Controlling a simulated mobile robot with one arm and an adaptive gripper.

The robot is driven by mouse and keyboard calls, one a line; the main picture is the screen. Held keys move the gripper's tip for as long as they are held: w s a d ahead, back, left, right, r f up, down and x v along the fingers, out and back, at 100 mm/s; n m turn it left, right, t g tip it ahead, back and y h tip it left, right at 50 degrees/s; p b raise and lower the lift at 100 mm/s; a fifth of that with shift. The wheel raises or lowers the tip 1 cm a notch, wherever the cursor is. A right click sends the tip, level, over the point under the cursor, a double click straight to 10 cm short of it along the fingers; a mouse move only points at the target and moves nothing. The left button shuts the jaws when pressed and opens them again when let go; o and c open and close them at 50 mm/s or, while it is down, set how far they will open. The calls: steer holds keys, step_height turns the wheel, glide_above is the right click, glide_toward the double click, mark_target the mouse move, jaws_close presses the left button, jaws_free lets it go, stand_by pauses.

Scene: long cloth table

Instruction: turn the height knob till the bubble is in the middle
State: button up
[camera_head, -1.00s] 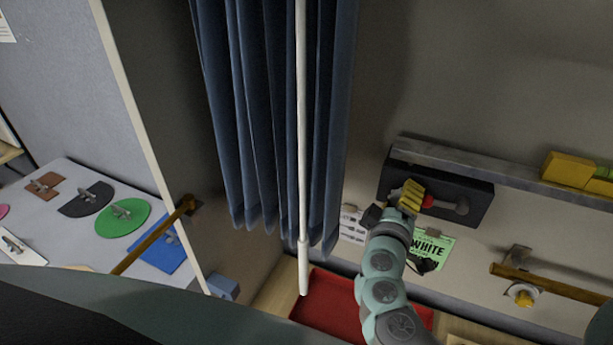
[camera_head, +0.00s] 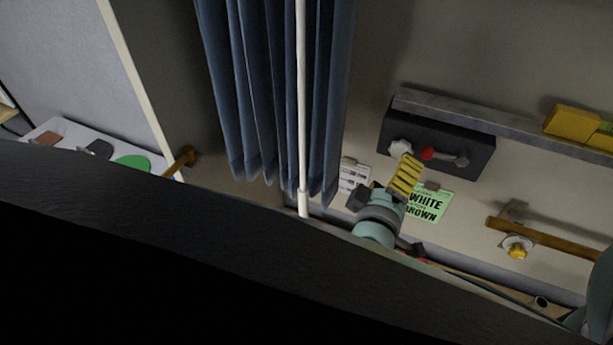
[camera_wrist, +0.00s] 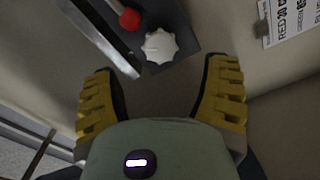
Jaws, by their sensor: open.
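A white lobed knob (camera_head: 400,147) sits on the left part of a dark box (camera_head: 470,150) on the wall. It also shows in the wrist view (camera_wrist: 159,46), beyond the fingertips and centred between them. My gripper (camera_head: 407,168) has yellow ribbed fingers and is just below the knob in the head view. The wrist view shows the fingers (camera_wrist: 161,72) wide apart with nothing between them. No bubble can be made out in either view. I cannot tell for sure that this white knob is the height knob.
A red-ended lever (camera_head: 428,153) sits close right of the knob. A metal rail (camera_head: 470,118) runs above the box and carries a yellow block (camera_head: 572,122). A green sign (camera_head: 430,204) hangs below. A wooden handle (camera_head: 540,237) is at right, a blue curtain (camera_head: 270,90) at left.

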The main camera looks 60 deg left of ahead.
mark_target(402, 154)
steer(key=shift+v, duration=2.35)
steer(key=p+x, duration=0.1)
steer(key=x, duration=0.4)
steer(key=p+x, duration=0.1)
steer(key=x, duration=0.3)
steer(key=shift+w+a+r, duration=0.1)
steer(key=shift+w+r, duration=0.1)
steer(key=shift+w, duration=0.25)
steer(key=shift+w+a+p, duration=0.4)
steer(key=shift+w+p, duration=0.1)
steer(key=shift+p, duration=0.05)
steer(key=shift+w+a+f, duration=0.15)
steer(key=shift+w+f, duration=0.1)
steer(key=shift+w, duration=0.15)
stand_by(0.5)
